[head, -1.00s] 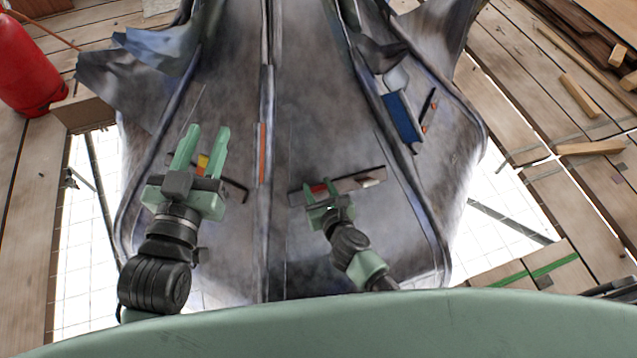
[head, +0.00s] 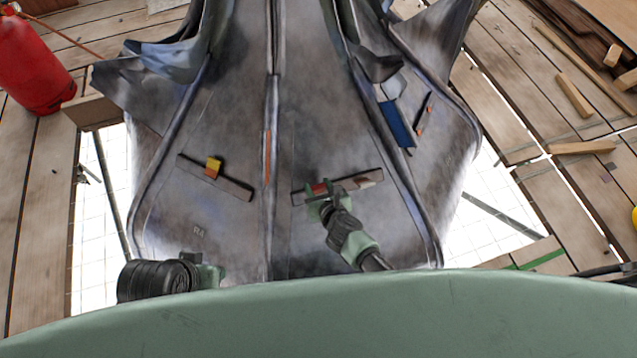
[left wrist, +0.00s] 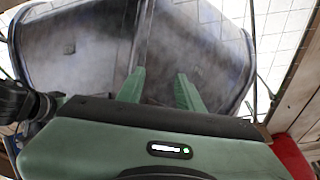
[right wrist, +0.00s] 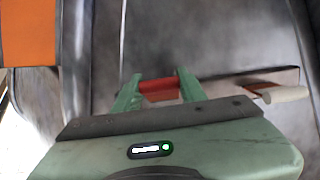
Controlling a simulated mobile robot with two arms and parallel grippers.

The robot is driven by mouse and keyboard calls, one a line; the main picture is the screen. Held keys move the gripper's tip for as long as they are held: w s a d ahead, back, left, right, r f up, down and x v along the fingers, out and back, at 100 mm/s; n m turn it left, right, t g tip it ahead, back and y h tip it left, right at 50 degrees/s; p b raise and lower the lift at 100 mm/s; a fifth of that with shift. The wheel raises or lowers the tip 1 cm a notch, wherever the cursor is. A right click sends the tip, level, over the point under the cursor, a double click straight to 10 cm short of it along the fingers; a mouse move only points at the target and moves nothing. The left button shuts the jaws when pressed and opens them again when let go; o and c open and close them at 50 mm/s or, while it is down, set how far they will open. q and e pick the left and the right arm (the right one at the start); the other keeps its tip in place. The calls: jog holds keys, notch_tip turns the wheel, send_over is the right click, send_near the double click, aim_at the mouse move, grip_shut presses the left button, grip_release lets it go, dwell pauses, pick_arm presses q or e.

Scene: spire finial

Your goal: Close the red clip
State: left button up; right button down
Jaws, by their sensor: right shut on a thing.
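The red clip (head: 318,188) sits on a dark bar (head: 347,184) on the right half of the grey weathered spire surface. My right gripper (head: 321,194) is at the bar, shut on the red clip. In the right wrist view the red clip (right wrist: 160,88) lies between the two green fingertips (right wrist: 158,82). The fingers hide part of it. My left gripper (head: 208,277) is low at the left, near my own green body, with its fingers mostly hidden there. In the left wrist view its fingers (left wrist: 158,78) are apart, with nothing between them.
A yellow clip (head: 214,165) sits on another dark bar (head: 232,186) at the left. A raised seam with an orange strip (head: 267,150) runs between the two sides. A blue panel (head: 398,124) is at the right. A red cylinder (head: 32,65) stands far left.

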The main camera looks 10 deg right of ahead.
jog(key=shift+a+p, duration=0.1)
jog(key=shift+p, duration=0.6)
pick_arm(q)
notch_tip(320, 180, down, 8)
jog(key=shift+w+d, duration=0.2)
jog(key=shift+w, duration=0.25)
pick_arm(e)
jog(key=shift+g, duration=0.3)
jog(key=c, duration=0.8)
grip_release()
pick_arm(q)
jog(key=shift+p, duration=0.3)
pick_arm(e)
jog(key=shift+r, duration=0.1)
